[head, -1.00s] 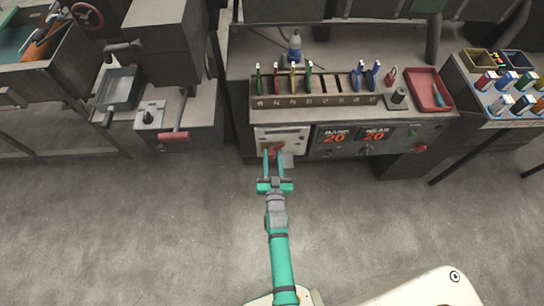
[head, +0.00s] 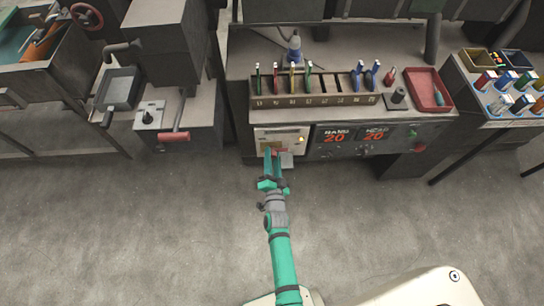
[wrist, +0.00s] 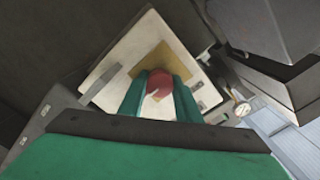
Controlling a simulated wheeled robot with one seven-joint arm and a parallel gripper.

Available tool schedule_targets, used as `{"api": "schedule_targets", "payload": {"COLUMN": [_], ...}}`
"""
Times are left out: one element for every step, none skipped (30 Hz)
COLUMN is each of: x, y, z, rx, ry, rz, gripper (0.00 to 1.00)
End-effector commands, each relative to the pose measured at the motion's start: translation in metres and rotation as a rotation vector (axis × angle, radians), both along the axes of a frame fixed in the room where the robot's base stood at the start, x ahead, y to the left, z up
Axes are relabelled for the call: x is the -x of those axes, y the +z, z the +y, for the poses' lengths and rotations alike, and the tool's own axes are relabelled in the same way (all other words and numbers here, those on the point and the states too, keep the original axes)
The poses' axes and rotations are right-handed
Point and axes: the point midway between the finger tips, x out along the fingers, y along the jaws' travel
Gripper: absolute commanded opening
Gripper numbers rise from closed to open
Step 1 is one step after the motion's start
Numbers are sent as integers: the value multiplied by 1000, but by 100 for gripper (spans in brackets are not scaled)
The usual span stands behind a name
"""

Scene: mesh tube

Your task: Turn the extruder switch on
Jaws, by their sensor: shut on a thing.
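The extruder switch is a red rotary knob (wrist: 158,82) on a yellow-brown square plate (wrist: 176,58) in the wrist view. The plate sits on a cream panel (head: 262,134) at the front left of the grey machine. My gripper (wrist: 160,92) is shut on the red knob, with one green finger on each side of it. In the head view my gripper (head: 273,160) reaches the lower part of the panel and is rolled to one side. Its fingers partly hide the knob there. A small yellow spot (head: 301,139) shows at the panel's right side.
Right of the panel, displays (head: 336,137) read 20 and 20. A rack (head: 320,100) of coloured tools and a red tray (head: 427,90) stand on the machine's top. A red-handled lever (head: 174,136) sticks out at left. The floor in front is clear.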

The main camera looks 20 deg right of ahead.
Motion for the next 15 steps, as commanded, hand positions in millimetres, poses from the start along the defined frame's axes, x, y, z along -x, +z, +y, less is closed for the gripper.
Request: {"api": "schedule_targets", "payload": {"x": [1, 1, 0, 0, 0, 0, 0, 0, 0, 0, 0, 0, 0, 0, 0], "y": [-2, -2, -2, -2, -2, -2, -2, -2, -2, -2, -2, -2, -2, -2, -2], "z": [2, 2, 2, 2, 2, 2, 2, 2, 2, 2, 2, 2, 2, 2, 3], "rx": [-11, -17, -24, -28, -32, -35, -37, -39, -39, -39, -39, -39, -39, -39, -39], "ry": [5, 5, 5, 5, 5, 5, 5, 5, 5, 5, 5, 5, 5, 5, 5], "rz": [1, -1, -3, -4, -5, -6, -7, -7, -7, -7, -7, -7, -7, -7, -7], "gripper": [8, 8, 8, 8, 8, 8, 8, 8, 8, 8, 8, 8, 8, 8, 8]}}
